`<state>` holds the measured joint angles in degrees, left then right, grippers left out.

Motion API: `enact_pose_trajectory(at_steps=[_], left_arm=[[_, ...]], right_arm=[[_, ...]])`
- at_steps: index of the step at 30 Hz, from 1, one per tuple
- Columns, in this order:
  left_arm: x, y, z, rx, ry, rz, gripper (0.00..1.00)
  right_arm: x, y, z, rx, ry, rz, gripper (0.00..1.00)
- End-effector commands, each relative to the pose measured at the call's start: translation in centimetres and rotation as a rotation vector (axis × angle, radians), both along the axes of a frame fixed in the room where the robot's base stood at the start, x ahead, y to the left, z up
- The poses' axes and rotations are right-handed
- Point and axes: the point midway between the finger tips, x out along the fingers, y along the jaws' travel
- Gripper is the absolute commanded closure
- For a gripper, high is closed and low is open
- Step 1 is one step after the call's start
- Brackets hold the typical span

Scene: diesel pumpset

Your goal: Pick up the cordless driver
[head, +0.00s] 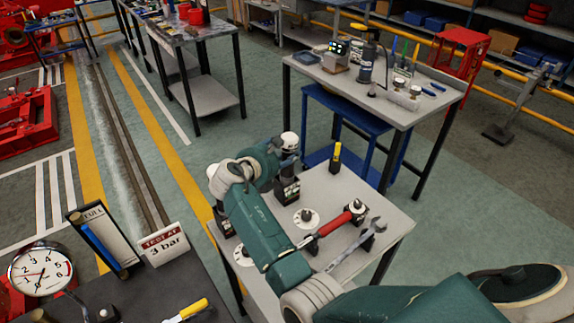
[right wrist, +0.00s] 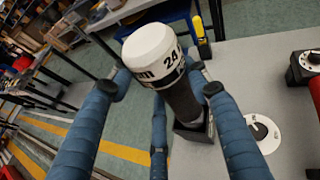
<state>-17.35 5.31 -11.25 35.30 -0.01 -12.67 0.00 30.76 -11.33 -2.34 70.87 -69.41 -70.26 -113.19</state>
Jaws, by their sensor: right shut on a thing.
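The cordless driver (head: 290,140) stands upright at the back left of the small grey table (head: 345,192). In the right wrist view the driver (right wrist: 152,52) has a white rounded top marked "24", a dark grip and a black block at its base. My right gripper (head: 283,160) is shut on it, its blue-green fingers around the grip below the white top; they also show in the right wrist view (right wrist: 165,88). The arm hides part of the driver in the head view. I cannot tell whether its base touches the table. My left gripper is out of view.
A red-handled tool (head: 335,223), an open-ended wrench (head: 357,243) and white discs (head: 305,218) lie nearer. A larger bench (head: 420,75) with equipment stands behind. A dark bench with a gauge (head: 40,274) is at front left.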

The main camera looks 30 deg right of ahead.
Motion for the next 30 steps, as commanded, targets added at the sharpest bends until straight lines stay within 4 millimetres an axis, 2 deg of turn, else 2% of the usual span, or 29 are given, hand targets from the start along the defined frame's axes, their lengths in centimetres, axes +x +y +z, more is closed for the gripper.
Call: enact_pose_trajectory(at_steps=[1,7,14,20,30], left_arm=[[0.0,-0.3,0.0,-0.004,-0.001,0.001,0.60],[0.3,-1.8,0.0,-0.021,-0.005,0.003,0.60],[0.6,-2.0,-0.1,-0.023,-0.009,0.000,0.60],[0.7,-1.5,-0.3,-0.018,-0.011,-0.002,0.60],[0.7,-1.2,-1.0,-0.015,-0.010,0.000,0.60]], right_arm=[[0.0,0.3,-0.5,0.012,0.003,0.003,1.00],[0.1,0.3,-0.3,0.010,-0.001,0.004,1.00],[0.1,0.4,0.5,0.010,-0.001,0.004,1.00],[0.2,0.3,3.3,0.008,-0.008,0.004,1.00],[0.1,0.2,9.9,0.004,-0.012,0.003,1.00]])
